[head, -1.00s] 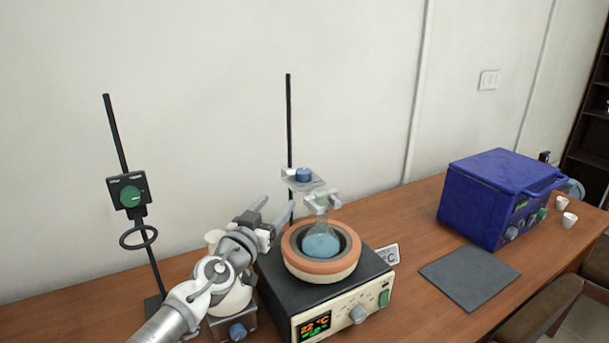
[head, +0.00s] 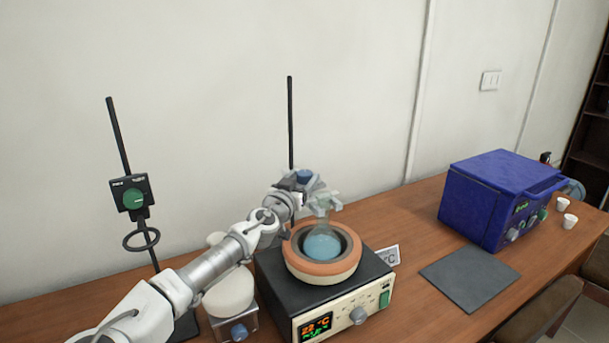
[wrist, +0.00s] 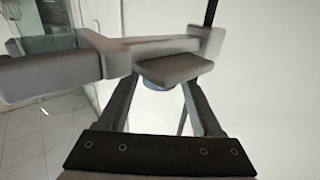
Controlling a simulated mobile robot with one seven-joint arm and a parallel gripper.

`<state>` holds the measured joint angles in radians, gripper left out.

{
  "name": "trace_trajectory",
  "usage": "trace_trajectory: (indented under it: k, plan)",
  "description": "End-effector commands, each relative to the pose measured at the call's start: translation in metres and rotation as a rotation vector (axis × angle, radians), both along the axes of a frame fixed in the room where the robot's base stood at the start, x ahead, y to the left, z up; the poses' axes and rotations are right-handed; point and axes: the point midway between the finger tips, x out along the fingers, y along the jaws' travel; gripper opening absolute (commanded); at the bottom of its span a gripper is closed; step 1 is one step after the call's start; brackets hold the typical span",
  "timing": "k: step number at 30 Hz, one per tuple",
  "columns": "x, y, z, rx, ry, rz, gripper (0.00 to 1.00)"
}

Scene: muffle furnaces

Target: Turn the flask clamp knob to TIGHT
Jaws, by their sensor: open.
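The flask clamp knob (head: 304,176) is blue and sits on the grey clamp at the black rod, above the heating mantle. My gripper (head: 298,186) is right at the clamp and partly hides it. In the wrist view the open fingers (wrist: 161,98) stand on either side of a sliver of the blue knob (wrist: 158,87). A grey clamp plate (wrist: 172,69) hides most of the knob and the fingertips, so I cannot tell whether they touch it. The knob's setting cannot be read. The flask (head: 322,243) with blue liquid sits in the mantle (head: 306,269).
The mantle's black base (head: 275,280) has a lit display and a dial. To the left stands another rod with a green-knobbed box (head: 133,196) and a ring. A blue furnace (head: 490,195) and a dark mat (head: 468,277) are at right.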

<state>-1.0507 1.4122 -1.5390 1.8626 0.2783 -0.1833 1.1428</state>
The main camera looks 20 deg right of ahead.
Motion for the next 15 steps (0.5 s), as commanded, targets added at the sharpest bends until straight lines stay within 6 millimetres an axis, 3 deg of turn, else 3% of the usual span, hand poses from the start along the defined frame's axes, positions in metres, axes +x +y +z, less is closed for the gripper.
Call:
trace_trajectory:
  k: [6, 15]
  plan:
    - [0.0124, -0.0091, 0.0001, 0.0, 0.0, 0.0, 0.67]
    - [0.0135, -0.0101, -0.0002, 0.0, 0.0, 0.0, 0.67]
